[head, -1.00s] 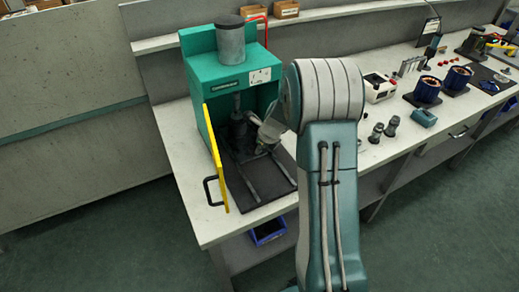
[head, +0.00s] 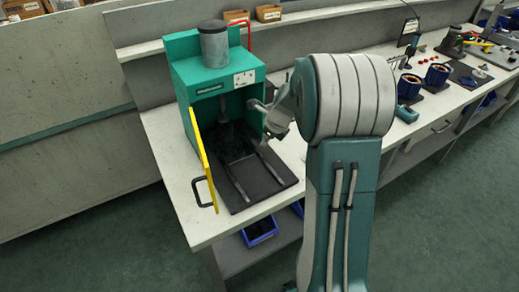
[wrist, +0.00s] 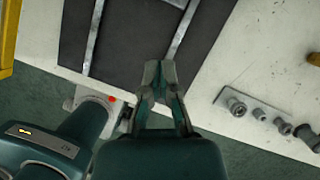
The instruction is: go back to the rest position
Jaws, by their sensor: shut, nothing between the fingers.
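My gripper (wrist: 160,88) is shut and empty in the wrist view, over the front part of a dark mat (wrist: 120,45) with two metal rails. In the head view my arm stands in front of the bench, and its wrist part reaches left beside the green press housing (head: 212,85). The fingertips are hard to make out there. The housing is open at the front, and its yellow door (head: 203,160) stands open on the left. The same mat (head: 262,181) runs out of the housing onto the bench top.
Several small grey fittings (wrist: 258,115) stand on the bench to the right of the mat. Blue-sided motor parts (head: 437,76) stand farther right. A blue bin (head: 260,230) sits on the shelf below. The floor in front of the bench (head: 440,220) is clear.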

